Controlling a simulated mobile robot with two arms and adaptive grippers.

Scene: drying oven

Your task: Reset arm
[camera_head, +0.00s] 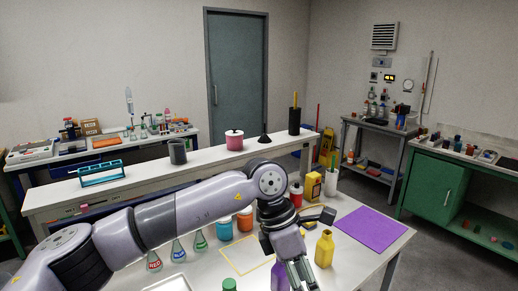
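My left arm comes in from the left and crosses the near table (342,258). Its gripper (297,274) points down over the table's front part, to the left of a yellow bottle (324,249). The fingers are small and seen at an angle, so I cannot tell whether they are open or shut. A purple item (279,274) shows right beside the gripper, partly hidden; I cannot tell whether they touch. My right gripper is not in view.
A purple mat (370,228) lies at the table's right, bare. A long bench (205,160) behind holds a pink pot (234,140) and a blue rack (100,172).

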